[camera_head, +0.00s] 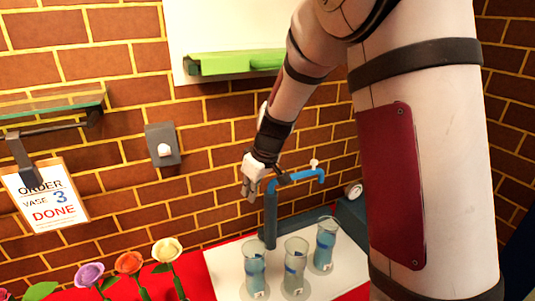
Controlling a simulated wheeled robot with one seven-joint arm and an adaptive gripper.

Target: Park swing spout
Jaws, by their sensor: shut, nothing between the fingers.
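The blue swing spout (303,175) rises from a blue upright pipe (270,218) and reaches to the right, with its outlet bent down. In the picture the outlet is above the right vase (325,245); the exact line-up cannot be told. A small white knob (314,163) sits on top near the outlet end. My gripper (249,192) is shut and empty, just left of the upright pipe's top. Whether it touches the pipe cannot be told.
A left vase (255,270) and a middle vase (295,265) stand with the right one on a white board (226,268). Several flowers (129,263) stand at lower left. An order card (46,198) reads "VASE 3 DONE". A wall switch (163,147) and green tray (230,63) are behind.

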